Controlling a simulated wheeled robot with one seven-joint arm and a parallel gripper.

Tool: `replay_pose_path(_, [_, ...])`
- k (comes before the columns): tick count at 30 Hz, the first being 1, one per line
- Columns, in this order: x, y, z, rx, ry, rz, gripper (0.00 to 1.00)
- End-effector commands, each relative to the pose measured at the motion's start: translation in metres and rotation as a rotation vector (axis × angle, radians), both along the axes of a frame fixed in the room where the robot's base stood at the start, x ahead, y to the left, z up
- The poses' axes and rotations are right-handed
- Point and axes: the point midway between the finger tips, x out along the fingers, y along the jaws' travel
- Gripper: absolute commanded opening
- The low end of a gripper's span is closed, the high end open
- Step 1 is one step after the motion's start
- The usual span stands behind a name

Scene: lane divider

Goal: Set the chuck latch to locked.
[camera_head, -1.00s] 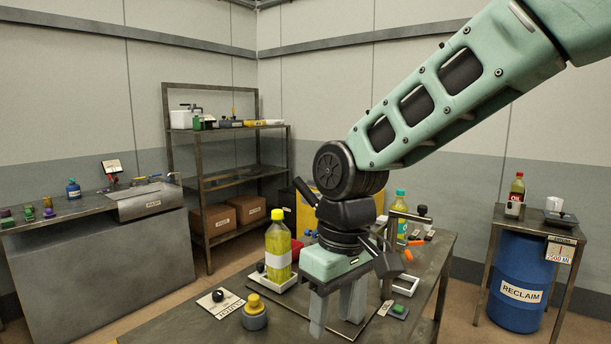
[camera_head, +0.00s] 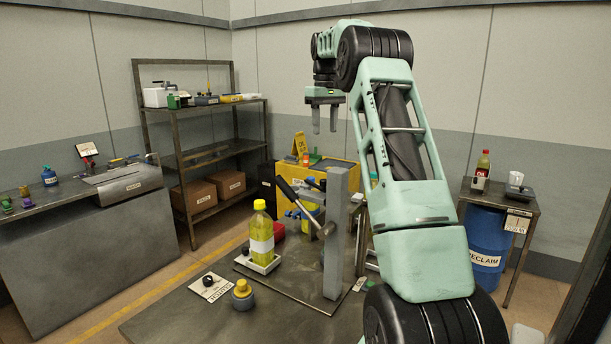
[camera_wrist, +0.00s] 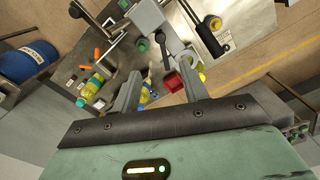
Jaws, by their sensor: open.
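A grey press (camera_head: 336,235) with an upright post stands on the worktable (camera_head: 180,322). A lever with a black grip (camera_head: 290,195) slopes up to the left from its post. I cannot tell for certain which part is the chuck latch, or its setting. A yellow bottle (camera_head: 262,240) stands upright in a white holder left of the post. My gripper (camera_head: 325,118) is open and empty, raised high above and beyond the press, with fingers pointing down. In the wrist view, my gripper (camera_wrist: 160,90) has nothing between its fingertips; the press's black lever (camera_wrist: 210,35) is beyond them.
A placard with a black knob (camera_head: 208,287) and a yellow-topped grey piece (camera_head: 242,294) lie at the table's front left. A yellow bin (camera_head: 335,172) stands behind the table. A shelf (camera_head: 205,130) is at the back left, and a blue drum (camera_head: 487,250) at the right.

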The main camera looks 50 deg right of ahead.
Motion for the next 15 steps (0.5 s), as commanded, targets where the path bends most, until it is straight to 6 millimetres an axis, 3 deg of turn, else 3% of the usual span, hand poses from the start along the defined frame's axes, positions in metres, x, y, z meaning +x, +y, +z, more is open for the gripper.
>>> replay_pose_path(15, [0.000,0.002,-0.096,0.003,0.003,0.001,0.44])
